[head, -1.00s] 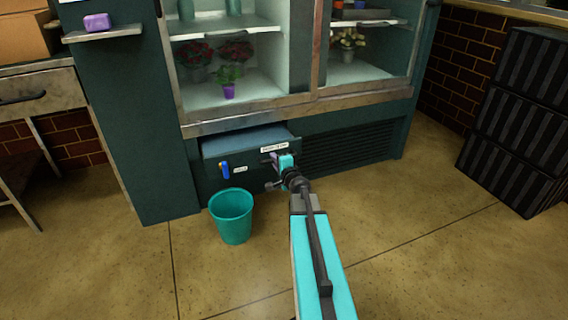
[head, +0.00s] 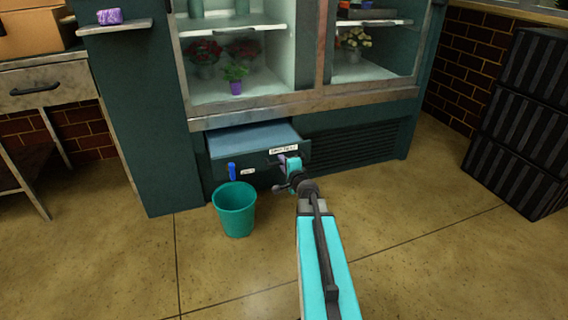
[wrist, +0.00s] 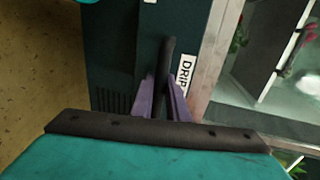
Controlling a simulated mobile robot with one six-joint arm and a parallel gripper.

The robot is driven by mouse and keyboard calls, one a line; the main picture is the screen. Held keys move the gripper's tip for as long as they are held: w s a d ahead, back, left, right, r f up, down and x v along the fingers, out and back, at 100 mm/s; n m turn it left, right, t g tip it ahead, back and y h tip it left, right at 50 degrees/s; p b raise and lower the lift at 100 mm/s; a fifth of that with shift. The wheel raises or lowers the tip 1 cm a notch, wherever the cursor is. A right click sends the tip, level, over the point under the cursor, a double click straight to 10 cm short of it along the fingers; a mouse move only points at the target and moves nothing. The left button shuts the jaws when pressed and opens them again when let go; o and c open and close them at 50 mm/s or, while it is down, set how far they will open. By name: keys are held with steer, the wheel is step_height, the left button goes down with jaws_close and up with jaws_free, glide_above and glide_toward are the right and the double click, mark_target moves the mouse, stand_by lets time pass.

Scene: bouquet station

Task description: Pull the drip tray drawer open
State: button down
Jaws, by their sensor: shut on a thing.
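The drip tray drawer (head: 256,138) is a dark teal drawer low in the flower cooler, standing partly out with its bluish top showing. Its front has a white label, which in the wrist view (wrist: 186,76) reads "DRIP". My gripper (head: 286,174) is at the right part of the drawer front. In the wrist view its purple fingers (wrist: 166,100) are closed around a dark bar, the drawer handle (wrist: 165,62). The handle is mostly hidden by the gripper in the head view.
A teal bucket (head: 235,209) stands on the floor just in front of the drawer's left part. A blue lever (head: 232,171) is on the front's left side. A dark grille (head: 352,145) is to the right. Black crates (head: 520,120) stand at far right.

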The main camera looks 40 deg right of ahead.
steer(key=c, duration=2)
jaws_free()
steer(key=p+v, duration=0.2)
steer(key=v, duration=0.4)
steer(key=shift+p, duration=0.3)
steer(key=shift+s+a+r+p, duration=0.1)
steer(key=shift+s+r+p, duration=0.1)
steer(key=shift+p, duration=0.4)
